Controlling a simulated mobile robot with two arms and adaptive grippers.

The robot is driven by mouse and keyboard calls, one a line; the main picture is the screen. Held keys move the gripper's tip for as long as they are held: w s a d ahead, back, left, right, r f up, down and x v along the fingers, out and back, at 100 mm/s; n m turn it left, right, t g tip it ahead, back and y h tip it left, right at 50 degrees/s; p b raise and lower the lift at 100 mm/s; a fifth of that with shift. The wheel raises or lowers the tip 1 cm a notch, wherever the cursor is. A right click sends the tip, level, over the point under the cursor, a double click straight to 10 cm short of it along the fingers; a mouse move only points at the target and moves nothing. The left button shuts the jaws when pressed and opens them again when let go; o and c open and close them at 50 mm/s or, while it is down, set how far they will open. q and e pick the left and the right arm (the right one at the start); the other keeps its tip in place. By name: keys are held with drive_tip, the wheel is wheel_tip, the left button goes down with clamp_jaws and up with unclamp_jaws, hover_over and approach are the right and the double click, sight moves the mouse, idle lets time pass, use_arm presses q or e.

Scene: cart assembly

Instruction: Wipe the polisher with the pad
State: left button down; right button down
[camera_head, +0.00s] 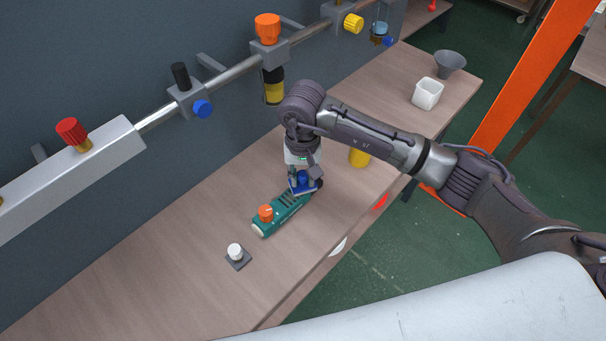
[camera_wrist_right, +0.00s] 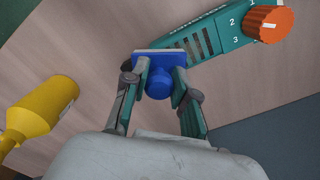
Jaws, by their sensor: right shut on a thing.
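The polisher is a teal tool (camera_head: 283,213) with an orange dial, lying on the wooden bench in the head view. It also shows in the right wrist view (camera_wrist_right: 222,36), with its orange dial and numbers. My right gripper (camera_head: 302,185) is over the polisher's far end. It is shut on the blue knob of the pad (camera_wrist_right: 158,84), a flat blue plate. The pad's plate is at the polisher's slotted part; whether it touches the surface I cannot tell. The pad is partly hidden by the fingers in the head view. My left gripper is not in view.
A yellow bottle (camera_wrist_right: 38,108) stands on the bench beside my right gripper. A white knob on a dark square base (camera_head: 236,254) is in front of the polisher. A white container (camera_head: 427,93) and grey funnel (camera_head: 449,62) stand far right. A pipe with valves runs along the wall.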

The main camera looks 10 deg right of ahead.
drive_tip(key=shift+s+a+r+b, duration=0.1)
drive_tip(key=shift+s+a+b, duration=0.15)
drive_tip(key=shift+s+a, duration=0.4)
drive_tip(key=shift+s+a+b, duration=0.2)
drive_tip(key=shift+s+a, duration=0.1)
drive_tip(key=shift+a, duration=0.55)
drive_tip(key=shift+s+a+f+b, duration=0.1)
drive_tip(key=shift+s+a+b, duration=0.3)
drive_tip(key=shift+s+a, duration=0.25)
drive_tip(key=shift+s+a+f+b, duration=0.1)
drive_tip(key=shift+s+a+b, duration=0.3)
drive_tip(key=shift+a, duration=0.45)
drive_tip(key=shift+b, duration=0.5)
drive_tip(key=shift+w+d+f+b, duration=0.1)
drive_tip(key=shift+w+d+b, duration=0.6)
drive_tip(key=shift+d+b, duration=0.3)
drive_tip(key=shift+w+d+b, duration=0.7)
drive_tip(key=shift+d+b, duration=0.05)
drive_tip(key=shift+d, duration=0.35)
drive_tip(key=shift+w+d+b, duration=0.45)
drive_tip(key=shift+d+b, duration=0.05)
drive_tip(key=shift+d, duration=0.2)
drive_tip(key=shift+w+d, duration=0.2)
drive_tip(key=shift+d, duration=0.1)
drive_tip(key=shift+r, duration=0.2)
drive_tip(key=shift+r+p, duration=1.15)
drive_tip(key=shift+r, duration=1.9)
